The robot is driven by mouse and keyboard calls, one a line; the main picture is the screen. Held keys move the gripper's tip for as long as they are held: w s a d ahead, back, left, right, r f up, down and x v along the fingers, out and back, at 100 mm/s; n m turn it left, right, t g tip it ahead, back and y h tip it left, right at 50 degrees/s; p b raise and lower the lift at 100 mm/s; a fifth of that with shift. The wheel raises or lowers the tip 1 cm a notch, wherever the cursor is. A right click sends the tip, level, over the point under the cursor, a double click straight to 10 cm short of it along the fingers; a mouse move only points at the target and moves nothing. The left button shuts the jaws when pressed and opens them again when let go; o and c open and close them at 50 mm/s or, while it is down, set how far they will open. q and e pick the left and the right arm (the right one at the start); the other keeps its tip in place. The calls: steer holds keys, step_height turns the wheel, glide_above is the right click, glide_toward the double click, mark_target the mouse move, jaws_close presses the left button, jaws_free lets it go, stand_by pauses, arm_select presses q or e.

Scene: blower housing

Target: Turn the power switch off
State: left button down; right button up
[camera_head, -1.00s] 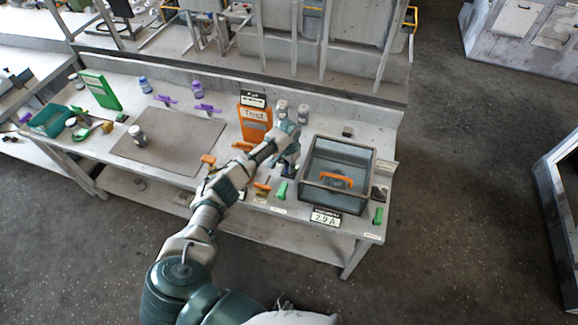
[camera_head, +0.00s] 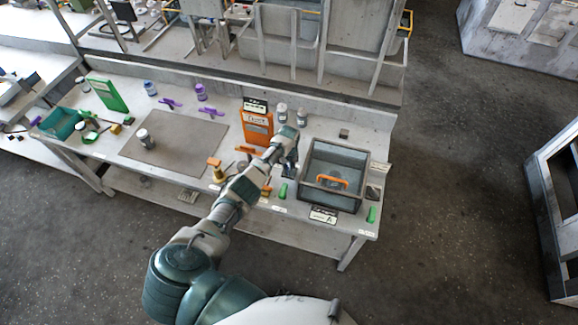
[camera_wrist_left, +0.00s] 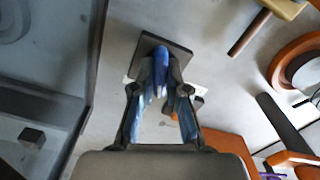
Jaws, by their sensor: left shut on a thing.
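A blue upright lever (camera_wrist_left: 161,66), which looks like the power switch, stands on a dark square plate (camera_wrist_left: 180,57) in the left wrist view. The fingers of my left gripper (camera_wrist_left: 161,88) are closed around it from both sides, and their tips partly cover it. In the head view my left gripper (camera_head: 290,163) is low over the bench, just left of the glass-walled box, and the lever cannot be made out clearly there. My right gripper is not in view.
The glass-walled box (camera_head: 328,199) with an orange handle stands close to the right of my gripper. An orange board (camera_head: 257,128) stands behind it. Green pieces (camera_head: 283,190) (camera_head: 371,214) lie near the front edge. A grey mat (camera_head: 175,140) is on the left.

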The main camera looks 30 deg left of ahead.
arm_select(q)
steer(key=shift+n+p, duration=0.35)
steer(key=shift+n, duration=0.55)
steer(key=c, duration=1.2)
jaws_free()
steer(key=shift+w, duration=0.1)
step_height(320, 180, up, 12)
steer(key=shift+a+f, duration=0.1)
steer(key=shift+f, duration=0.05)
